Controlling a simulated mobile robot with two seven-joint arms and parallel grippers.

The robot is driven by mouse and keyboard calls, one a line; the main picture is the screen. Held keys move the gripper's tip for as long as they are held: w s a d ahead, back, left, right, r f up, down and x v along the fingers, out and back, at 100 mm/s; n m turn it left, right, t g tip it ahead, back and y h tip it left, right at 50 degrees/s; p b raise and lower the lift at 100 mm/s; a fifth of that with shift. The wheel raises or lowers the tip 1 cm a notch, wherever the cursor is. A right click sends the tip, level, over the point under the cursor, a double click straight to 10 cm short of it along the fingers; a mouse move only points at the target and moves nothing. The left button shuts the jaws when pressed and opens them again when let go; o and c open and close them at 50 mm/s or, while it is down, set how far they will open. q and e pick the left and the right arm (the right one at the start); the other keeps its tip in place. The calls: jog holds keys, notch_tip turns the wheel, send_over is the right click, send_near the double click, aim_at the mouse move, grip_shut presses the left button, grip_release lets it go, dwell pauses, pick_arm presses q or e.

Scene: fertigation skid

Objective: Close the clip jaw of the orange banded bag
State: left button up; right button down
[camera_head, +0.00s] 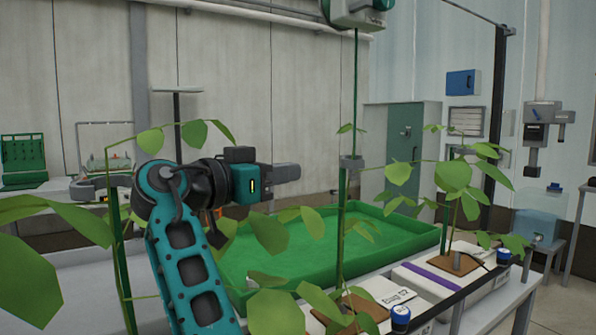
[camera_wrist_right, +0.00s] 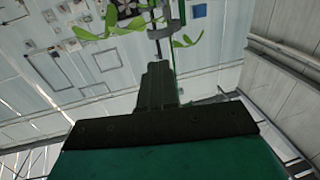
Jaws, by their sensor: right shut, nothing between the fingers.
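No orange band shows on any bag I can make out. A white bag lettered "Bag 02" (camera_head: 388,291) lies at the front, partly covered by leaves. A green stem rises from there to a grey clip (camera_head: 352,162); I cannot tell whether its jaw is open. My right gripper (camera_head: 297,172) is shut and empty, pointing right, to the left of this clip with a visible gap. In the right wrist view the shut fingers (camera_wrist_right: 157,72) point at a grey clip (camera_wrist_right: 161,31) on a stem between leaves. My left gripper is out of view.
A purple-banded white bag (camera_head: 470,268) lies at right, with another plant. A green tray (camera_head: 270,262) fills the middle behind the plants. Leaves crowd around my right arm. Blue-capped parts (camera_head: 401,315) stand along the front edge.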

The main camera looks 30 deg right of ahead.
aim_at(345, 164)
jog(key=p+x, duration=0.1)
jog(key=x, duration=1.1)
jog(key=shift+d, duration=0.1)
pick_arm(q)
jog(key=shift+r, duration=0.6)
